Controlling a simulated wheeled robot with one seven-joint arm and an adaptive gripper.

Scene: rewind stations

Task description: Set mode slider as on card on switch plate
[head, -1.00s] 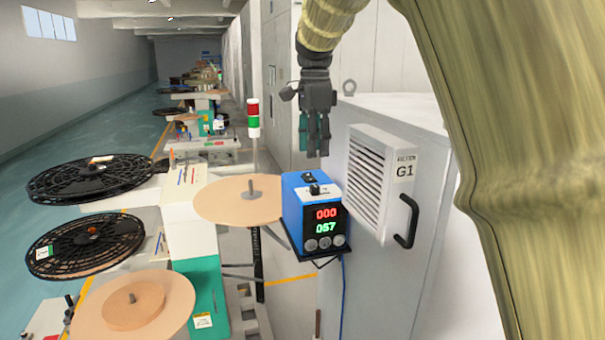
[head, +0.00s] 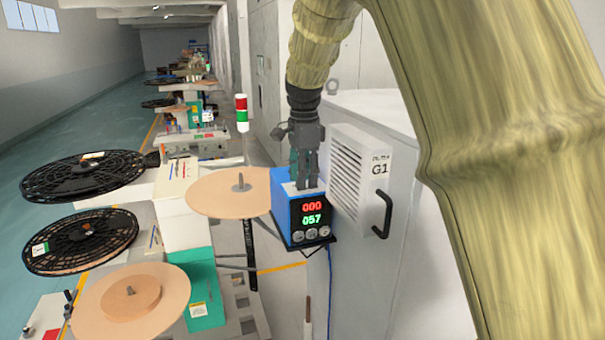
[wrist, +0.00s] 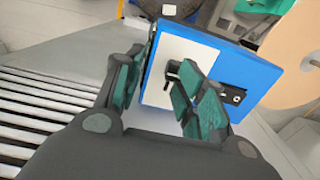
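The blue counter box (head: 283,215) has a red 000 and a green 057 readout with several knobs below. In the wrist view the box top (wrist: 222,58) bears a white switch plate (wrist: 182,52). A small dark slider knob (wrist: 172,70) shows on the plate, partly hidden by a finger. My gripper (head: 305,183) points down at the box top, its tips close over the plate. In the wrist view its green-padded fingers (wrist: 162,65) are apart, with the knob between them or beside the right one. I cannot tell if they touch it. No card is readable.
A black switch or socket (wrist: 232,94) sits beside the plate. A tan disc (head: 225,195) and black reels (head: 80,240) lie left.

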